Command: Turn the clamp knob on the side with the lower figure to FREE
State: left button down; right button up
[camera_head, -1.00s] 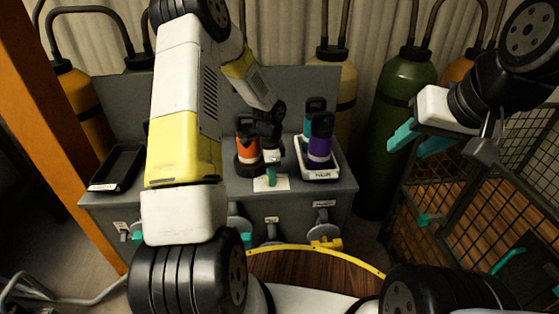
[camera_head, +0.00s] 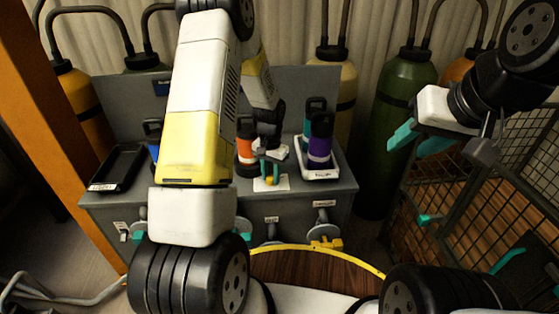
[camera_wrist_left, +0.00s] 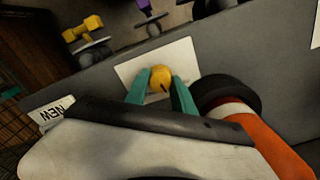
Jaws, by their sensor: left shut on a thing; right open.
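My left gripper (camera_head: 270,172) is over a white card (camera_head: 281,184) on the grey bench top. In the left wrist view its teal fingers (camera_wrist_left: 160,92) are closed on the sides of a small round yellow knob (camera_wrist_left: 160,76) with a dark mark. The card (camera_wrist_left: 188,58) shows behind it; I cannot read any figures on it. My right gripper (camera_head: 418,142) is open and empty at the right, away from the bench.
An orange bottle (camera_head: 246,148) stands just left of the left gripper. A purple bottle (camera_head: 320,142) and a teal one stand in a white tray (camera_head: 320,174) to its right. A black tray (camera_head: 118,167) lies at the left. A mesh cage (camera_head: 440,190) is at the right.

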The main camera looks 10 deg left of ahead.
aim_at(271, 177)
pick_arm(q)
jog(key=n, duration=0.6)
jog(key=shift+n, duration=0.4)
dwell(0.4)
jog(key=c, duration=1.1)
grip_release()
jog(key=shift+o, duration=0.2)
jog(key=shift+r, duration=3.9)
